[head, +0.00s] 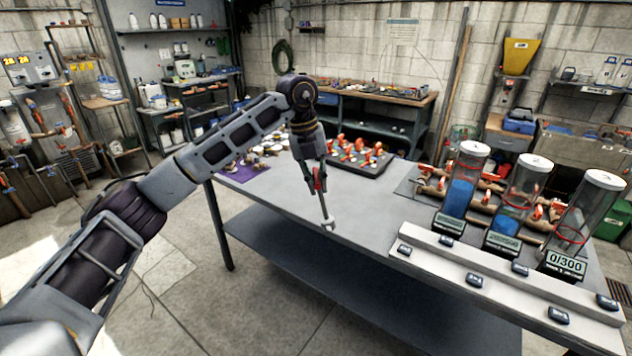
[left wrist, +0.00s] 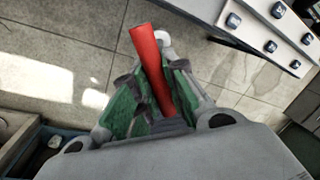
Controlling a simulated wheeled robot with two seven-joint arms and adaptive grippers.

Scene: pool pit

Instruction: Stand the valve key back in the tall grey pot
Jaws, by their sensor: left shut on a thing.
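My left gripper (head: 315,178) is shut on the valve key (head: 324,210), above the front edge of the grey table as seen in the head view. The key's red part is between the fingers, and a thin grey shaft points down to a pale end. In the left wrist view, the red bar of the key (left wrist: 152,68) stands between the green-padded fingers of the gripper (left wrist: 155,90), with a pale round end behind it. I cannot make out a tall grey pot in either view. My right gripper is not in view.
The grey table (head: 300,212) has bare room around the key. A dark tray (head: 372,166) of red-handled parts lies behind. Three clear tubes, including one with blue filling (head: 459,195), stand at right behind a pale ledge (head: 490,272) with small dark devices. A purple mat (head: 246,174) lies left.

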